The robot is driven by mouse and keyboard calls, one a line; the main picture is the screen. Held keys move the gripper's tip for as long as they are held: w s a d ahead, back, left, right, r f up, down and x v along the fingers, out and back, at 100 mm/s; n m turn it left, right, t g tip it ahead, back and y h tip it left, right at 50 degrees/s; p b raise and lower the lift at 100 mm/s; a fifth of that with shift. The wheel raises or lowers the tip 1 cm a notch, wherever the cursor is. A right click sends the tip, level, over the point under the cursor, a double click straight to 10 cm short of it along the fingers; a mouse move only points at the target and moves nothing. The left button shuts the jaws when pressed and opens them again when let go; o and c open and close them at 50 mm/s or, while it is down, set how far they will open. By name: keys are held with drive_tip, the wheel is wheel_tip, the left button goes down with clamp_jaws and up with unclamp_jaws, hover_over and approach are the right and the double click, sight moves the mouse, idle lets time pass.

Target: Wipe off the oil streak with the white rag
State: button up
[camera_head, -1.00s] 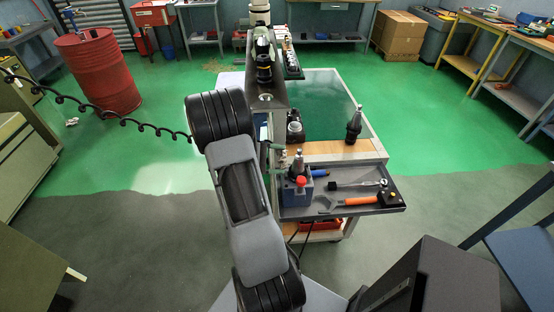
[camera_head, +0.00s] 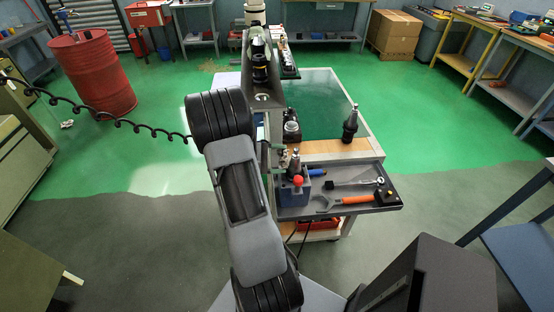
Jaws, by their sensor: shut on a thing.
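My gripper is not in view; my grey arm rises from the bottom middle and its black elbow hides whatever lies behind it. I cannot make out a white rag. A pale flat surface (camera_head: 228,79) shows left of the cart behind my elbow, and I cannot tell what it is. The tooling cart (camera_head: 368,128) stands ahead, with a greenish top inside a pale frame and a wooden strip (camera_head: 335,147) along its near edge. No oil streak can be made out on it.
A dark tool holder (camera_head: 350,124) stands upright on the wooden strip. The cart's pulled-out tray (camera_head: 359,207) holds an orange-handled wrench (camera_head: 343,202), a ratchet (camera_head: 352,183) and a blue block (camera_head: 293,192). A red drum (camera_head: 93,75) stands at the left. Green floor right of the cart is clear.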

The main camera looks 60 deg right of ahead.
sight(279, 168)
drive_tip(key=shift+s+a, duration=0.6)
drive_tip(key=shift+a, duration=0.25)
drive_tip(key=shift+s+a, duration=0.55)
drive_tip(key=shift+a, duration=0.25)
drive_tip(key=shift+d, duration=0.1)
drive_tip(key=shift+w+d+b, duration=0.15)
drive_tip(key=shift+w+d, duration=0.35)
drive_tip(key=shift+d, duration=0.35)
drive_tip(key=shift+w+d+b, duration=0.15)
drive_tip(key=shift+w+d, duration=0.35)
drive_tip(key=shift+d, duration=0.3)
drive_tip(key=shift+w, duration=0.15)
drive_tip(key=shift+v, duration=2.85)
drive_tip(key=shift+a, duration=0.1)
